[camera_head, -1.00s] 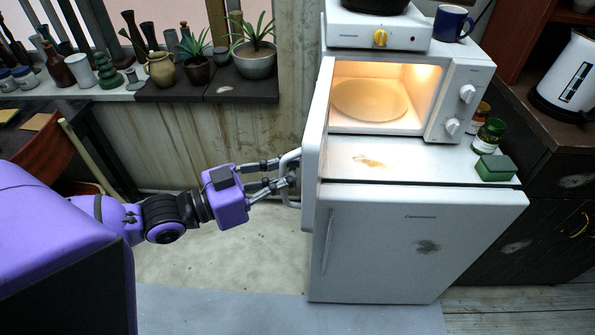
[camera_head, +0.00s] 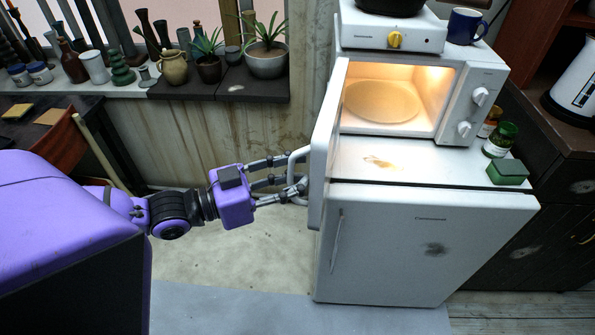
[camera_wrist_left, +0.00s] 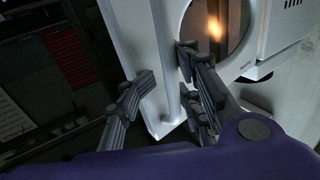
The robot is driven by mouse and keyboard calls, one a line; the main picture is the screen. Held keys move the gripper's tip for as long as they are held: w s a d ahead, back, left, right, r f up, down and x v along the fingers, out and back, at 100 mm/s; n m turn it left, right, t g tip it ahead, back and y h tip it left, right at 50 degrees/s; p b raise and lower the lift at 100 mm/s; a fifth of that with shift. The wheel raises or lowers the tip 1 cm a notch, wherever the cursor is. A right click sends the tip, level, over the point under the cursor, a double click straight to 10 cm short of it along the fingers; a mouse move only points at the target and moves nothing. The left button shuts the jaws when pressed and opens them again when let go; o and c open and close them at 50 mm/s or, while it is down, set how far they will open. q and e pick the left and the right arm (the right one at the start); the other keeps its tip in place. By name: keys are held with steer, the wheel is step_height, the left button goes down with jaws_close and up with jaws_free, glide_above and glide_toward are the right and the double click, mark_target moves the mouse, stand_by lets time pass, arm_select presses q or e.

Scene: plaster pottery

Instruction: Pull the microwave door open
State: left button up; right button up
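The white microwave (camera_head: 472,90) stands on the small fridge with its lit inside exposed. Its door (camera_head: 325,150) is swung wide open to the left and shows nearly edge-on. The door's handle (camera_head: 293,170) is a pale bar on its left side. My left gripper (camera_head: 295,178) is at the handle with its fingers spread. In the left wrist view, the fingers (camera_wrist_left: 168,88) stand apart on both sides of the handle bar (camera_wrist_left: 168,70), with a gap on the left side. Whether a right-hand finger touches the bar is unclear. My right gripper is not in view.
The fridge (camera_head: 420,250) stands below the microwave. A hot plate (camera_head: 365,33) and blue mug (camera_head: 466,26) sit on top. A green jar (camera_head: 500,140) and green box (camera_head: 508,172) are at the right. Potted plants (camera_head: 266,60) line the sill. The floor left of the fridge is clear.

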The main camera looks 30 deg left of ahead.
arm_select(q)
steer(key=shift+w, duration=0.1)
steer(key=v, duration=1.2)
stand_by(0.6)
